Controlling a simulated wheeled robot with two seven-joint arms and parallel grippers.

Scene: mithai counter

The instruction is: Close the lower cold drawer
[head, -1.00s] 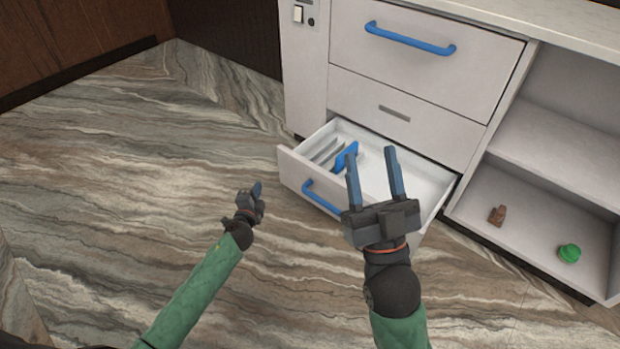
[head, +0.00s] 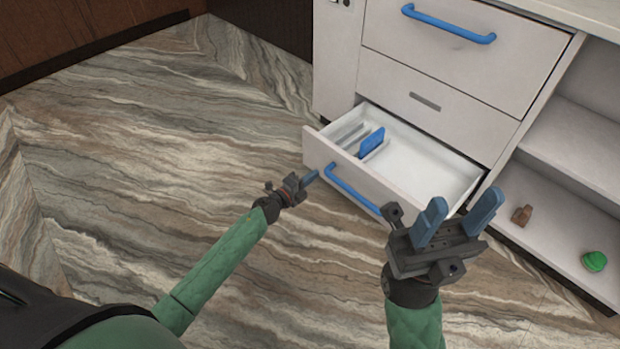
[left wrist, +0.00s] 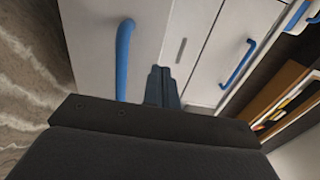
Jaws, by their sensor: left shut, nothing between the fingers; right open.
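The lower cold drawer (head: 440,172) stands open at the bottom of the white cabinet, with a blue bar handle (head: 352,188) on its front. A blue item (head: 371,142) and light dividers show inside at its left end. My left gripper (head: 310,177) is shut and empty, just left of the drawer front; I cannot tell whether it touches. In the left wrist view its closed fingers (left wrist: 162,86) point at the white front, right of a blue handle (left wrist: 124,60). My right gripper (head: 455,220) is open and empty, in front of the drawer's right part and hiding its right front corner.
Above are a plain panel with a grey slot pull (head: 425,101) and an upper drawer with a blue handle (head: 448,24), both shut. Right shelves hold a brown object (head: 521,215) and a green object (head: 594,261). The striped floor (head: 130,150) at left is clear.

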